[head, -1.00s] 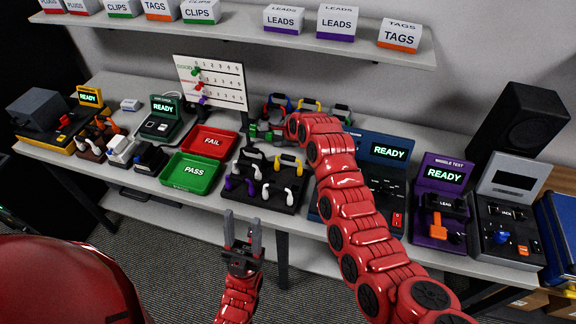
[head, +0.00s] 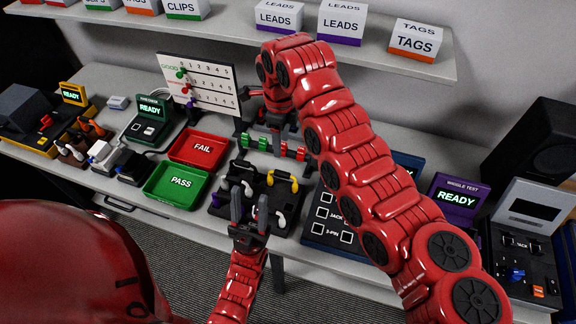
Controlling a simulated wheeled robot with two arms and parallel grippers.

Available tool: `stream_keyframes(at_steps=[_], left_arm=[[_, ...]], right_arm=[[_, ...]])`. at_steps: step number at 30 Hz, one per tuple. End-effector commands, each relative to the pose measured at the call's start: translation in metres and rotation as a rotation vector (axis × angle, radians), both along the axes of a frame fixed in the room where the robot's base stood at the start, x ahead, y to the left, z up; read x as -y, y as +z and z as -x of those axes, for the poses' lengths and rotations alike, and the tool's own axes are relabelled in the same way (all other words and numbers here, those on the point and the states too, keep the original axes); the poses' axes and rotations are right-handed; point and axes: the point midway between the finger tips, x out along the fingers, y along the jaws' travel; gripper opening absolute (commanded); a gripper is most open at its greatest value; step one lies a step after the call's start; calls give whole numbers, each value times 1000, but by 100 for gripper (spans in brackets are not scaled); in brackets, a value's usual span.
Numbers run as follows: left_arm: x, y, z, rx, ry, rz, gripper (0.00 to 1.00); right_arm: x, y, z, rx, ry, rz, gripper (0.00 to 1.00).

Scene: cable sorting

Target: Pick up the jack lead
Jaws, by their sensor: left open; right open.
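Several leads lie on a black stand (head: 225,208) at the middle of the table, with white, yellow and purple plugs showing. A yellow-ended lead (head: 283,177) and a white-ended lead (head: 281,219) are among them; I cannot tell which lead is the jack lead. My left gripper (head: 249,208) is open and empty, in front of the stand and covering part of it in the view. My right gripper (head: 275,128) is open, pointing down behind the stand, near a row of green and red pieces (head: 262,143). Its arm hides much of the table behind it.
Red FAIL tray (head: 201,147) and green PASS tray (head: 177,182) lie left of the stand. A dark panel labelled JACK and 3-PIN (head: 320,232) is to its right. A purple wiggle tester (head: 459,187) and a grey tester (head: 523,245) stand farther right. A peg board (head: 200,82) stands behind.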

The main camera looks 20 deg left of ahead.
Motion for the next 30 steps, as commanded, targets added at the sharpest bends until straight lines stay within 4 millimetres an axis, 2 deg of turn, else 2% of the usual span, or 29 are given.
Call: stream_keyframes(at_steps=[5,11,16,20,22,25,30], left_arm=[[0,3,0,-1,0,0,50],[0,6,0,0,0,0,50],[0,-3,0,-1,0,0,50],[0,-19,0,-1,0,0,50],[0,-8,0,-1,0,0,50],[0,-4,0,0,0,0,50],[0,4,0,-1,0,0,50]], right_arm=[[-1,-10,2,-7,-2,3,57],[-2,-47,4,-6,0,3,57],[0,-79,3,-4,0,7,57],[0,-101,2,-1,-2,5,57],[1,-104,2,-4,-2,7,57],[1,-117,3,-8,-1,9,57],[1,-125,3,-5,-1,6,57]])
